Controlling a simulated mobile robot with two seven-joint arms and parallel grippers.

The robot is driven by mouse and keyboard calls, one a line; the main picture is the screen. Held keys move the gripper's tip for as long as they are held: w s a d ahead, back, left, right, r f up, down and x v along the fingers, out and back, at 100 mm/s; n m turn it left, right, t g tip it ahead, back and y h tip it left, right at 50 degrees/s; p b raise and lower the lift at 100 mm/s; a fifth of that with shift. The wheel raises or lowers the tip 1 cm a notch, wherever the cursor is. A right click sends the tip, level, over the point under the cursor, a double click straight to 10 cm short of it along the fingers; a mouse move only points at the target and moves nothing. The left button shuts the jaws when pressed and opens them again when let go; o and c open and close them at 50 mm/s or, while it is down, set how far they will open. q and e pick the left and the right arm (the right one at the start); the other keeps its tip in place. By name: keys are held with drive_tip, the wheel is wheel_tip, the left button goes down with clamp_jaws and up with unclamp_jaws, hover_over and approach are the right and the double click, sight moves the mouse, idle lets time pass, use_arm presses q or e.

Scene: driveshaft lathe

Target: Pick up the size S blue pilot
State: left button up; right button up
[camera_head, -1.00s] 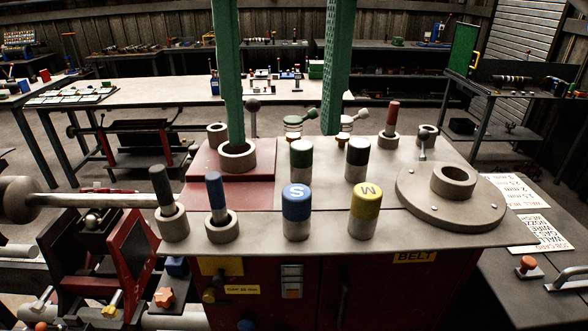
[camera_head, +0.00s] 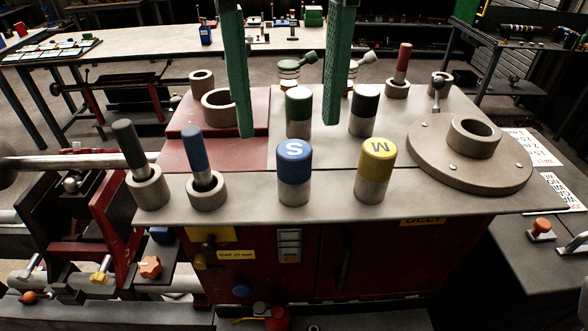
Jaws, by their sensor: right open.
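The blue pilot marked S (camera_head: 294,174), a blue cap over a metallic lower part, stands upright on the machine's flat top, front middle. A yellow pilot marked W or M (camera_head: 375,172) stands to its right. My right gripper (camera_head: 288,127) shows as two long green fingers hanging from the top edge, wide apart with nothing between them held. In the picture its tips end above the blue cap, either side of a dark green-capped pilot (camera_head: 298,112); their height over the surface is hard to judge. My left gripper is not in view.
A black-capped pilot (camera_head: 364,110) stands behind the yellow one. Blue-handled (camera_head: 195,150) and dark-handled (camera_head: 128,146) pins stand in grey collars at left. A round flange (camera_head: 430,160) lies at right. The surface in front of the blue pilot is clear.

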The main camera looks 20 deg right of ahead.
sight(294, 148)
drive_tip(key=f, duration=0.4)
drive_tip(key=shift+d+f, duration=0.25)
drive_tip(key=shift+f, duration=0.15)
drive_tip(key=shift+c, duration=0.3)
clamp_jaws()
drive_tip(key=shift+r, duration=0.1)
